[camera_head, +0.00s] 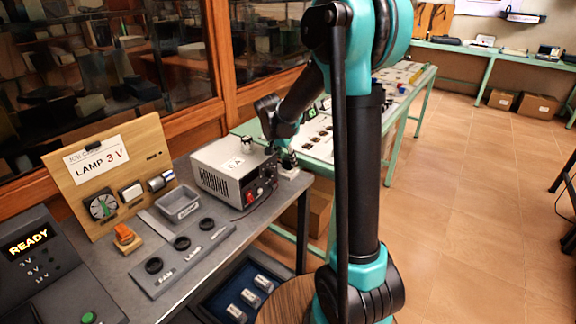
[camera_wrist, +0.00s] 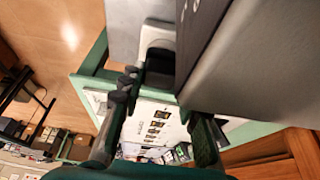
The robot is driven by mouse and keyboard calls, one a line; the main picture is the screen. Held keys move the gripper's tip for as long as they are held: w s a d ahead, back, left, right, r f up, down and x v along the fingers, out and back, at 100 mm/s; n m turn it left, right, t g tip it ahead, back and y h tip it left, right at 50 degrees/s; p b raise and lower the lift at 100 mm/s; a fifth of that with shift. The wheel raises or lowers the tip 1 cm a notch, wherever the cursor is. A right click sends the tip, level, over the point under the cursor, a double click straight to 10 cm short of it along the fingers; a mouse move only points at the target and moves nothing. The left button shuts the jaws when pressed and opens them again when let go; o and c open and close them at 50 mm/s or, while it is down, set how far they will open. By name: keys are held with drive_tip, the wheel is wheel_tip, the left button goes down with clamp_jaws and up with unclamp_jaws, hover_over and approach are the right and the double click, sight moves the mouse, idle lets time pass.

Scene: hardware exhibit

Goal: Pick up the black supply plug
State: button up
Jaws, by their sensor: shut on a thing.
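The black supply plug (camera_wrist: 160,68) shows in the wrist view between my fingertips, against a pale block (camera_wrist: 157,34) with a rounded recess. My gripper (camera_wrist: 160,88) is shut on the plug, one finger at each side. In the head view my gripper (camera_head: 286,153) reaches down beside the right end of the grey power supply (camera_head: 222,172), above the small pale block (camera_head: 289,172). There the plug is mostly hidden by my gripper, and I cannot tell whether it is clear of the block.
The supply's grey side (camera_wrist: 250,45) is close to my right finger in the wrist view. The grey bench (camera_head: 205,252) also holds a grey bin (camera_head: 178,203), a black-ringed panel (camera_head: 180,262) and a wooden lamp board (camera_head: 105,170). A green-edged table (camera_head: 318,150) stands behind.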

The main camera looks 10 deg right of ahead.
sight(287, 160)
drive_tip(key=shift+r, duration=0.2)
wheel_tip(287, 160, up, 20)
drive_tip(key=shift+f, duration=0.15)
idle(0.5)
